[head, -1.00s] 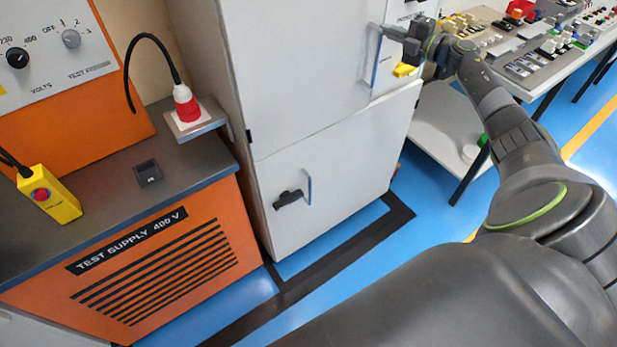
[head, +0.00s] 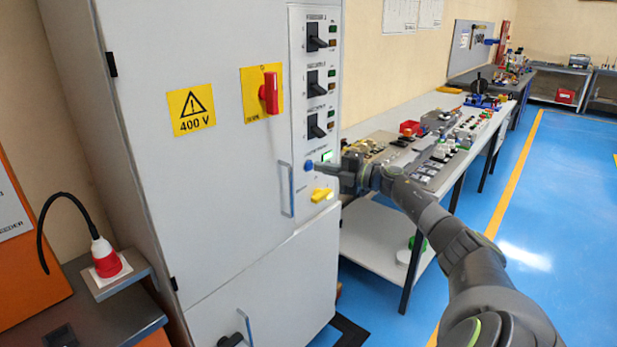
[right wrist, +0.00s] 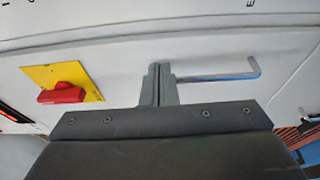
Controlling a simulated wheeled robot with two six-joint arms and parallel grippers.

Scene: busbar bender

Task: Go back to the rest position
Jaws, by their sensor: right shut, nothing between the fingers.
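My right gripper (head: 322,168) is in front of the narrow control panel of the grey cabinet (head: 215,150), its fingers pointing left. Its fingertips appear close to a blue button (head: 309,166); I cannot tell whether they touch it. In the right wrist view the fingers (right wrist: 158,72) are shut together with nothing between them. A door handle (right wrist: 230,77) shows just to their right there, and a red rotary switch (right wrist: 62,94) on a yellow plate to their left. My left gripper is not in view.
A yellow handle (head: 321,194) sticks out below my right gripper. The cabinet's door handle (head: 286,188) stands left of it. A workbench (head: 375,240) with several parts lies behind my right arm. An orange test supply (head: 25,255) stands at left. Blue floor is open at right.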

